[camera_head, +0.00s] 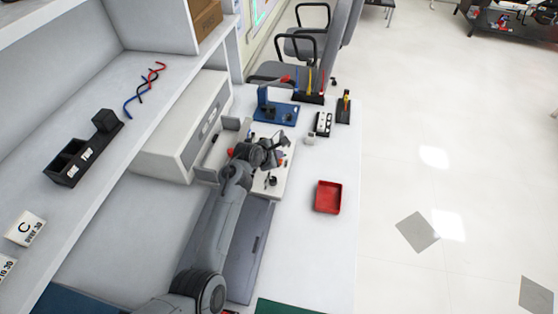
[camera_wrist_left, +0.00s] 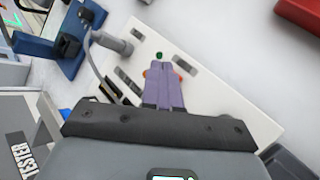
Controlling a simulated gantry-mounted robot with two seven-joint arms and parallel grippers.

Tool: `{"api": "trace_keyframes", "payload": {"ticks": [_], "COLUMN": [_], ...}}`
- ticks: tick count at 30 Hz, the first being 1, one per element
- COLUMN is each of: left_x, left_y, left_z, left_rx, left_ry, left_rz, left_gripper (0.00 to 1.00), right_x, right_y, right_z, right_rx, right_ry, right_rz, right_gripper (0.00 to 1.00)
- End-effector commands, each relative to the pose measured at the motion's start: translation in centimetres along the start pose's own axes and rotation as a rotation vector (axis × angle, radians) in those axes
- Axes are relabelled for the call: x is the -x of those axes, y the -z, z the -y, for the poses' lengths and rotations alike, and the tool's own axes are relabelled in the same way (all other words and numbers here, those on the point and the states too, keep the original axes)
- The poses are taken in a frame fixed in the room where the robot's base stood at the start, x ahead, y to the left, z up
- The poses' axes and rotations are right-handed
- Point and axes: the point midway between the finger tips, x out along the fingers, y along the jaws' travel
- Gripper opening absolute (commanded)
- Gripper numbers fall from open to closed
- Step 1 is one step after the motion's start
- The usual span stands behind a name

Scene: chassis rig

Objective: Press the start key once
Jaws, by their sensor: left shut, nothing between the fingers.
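A white panel (camera_wrist_left: 225,105) lies below my left gripper in the left wrist view; it also shows in the head view (camera_head: 285,180), partly covered by my left arm. A small round green key (camera_wrist_left: 159,55) sits on the panel just beyond the fingertips; I cannot read a label that names it the start key. My left gripper (camera_wrist_left: 164,70) is shut and empty, its fingers pointing at the panel close to the green key. I cannot tell whether they touch the panel. Red-orange bits show on both sides of the fingers. In the head view the left gripper (camera_head: 265,153) is over the panel.
A blue fixture (camera_head: 276,110) stands behind the panel. A white block with dark round spots (camera_head: 323,123) and a black holder (camera_head: 343,107) are to its right. A red tray (camera_head: 328,197) lies right of the panel. The table right of the panel is mostly clear.

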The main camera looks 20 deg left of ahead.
Motion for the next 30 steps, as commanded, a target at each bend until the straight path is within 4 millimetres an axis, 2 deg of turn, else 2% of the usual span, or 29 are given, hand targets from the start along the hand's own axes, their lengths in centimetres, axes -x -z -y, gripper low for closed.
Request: {"api": "trace_keyframes", "payload": {"ticks": [30], "left_x": [-0.66], "left_y": [0.48], "left_z": [0.47], "left_rx": [0.0], "left_ry": [0.0], "left_rz": [0.0], "left_gripper": [0.0], "right_x": [0.42], "right_y": [0.18], "right_z": [0.16], "right_rx": [-0.007], "right_ry": [0.006], "right_rz": [-0.001], "right_gripper": [0.43]}}
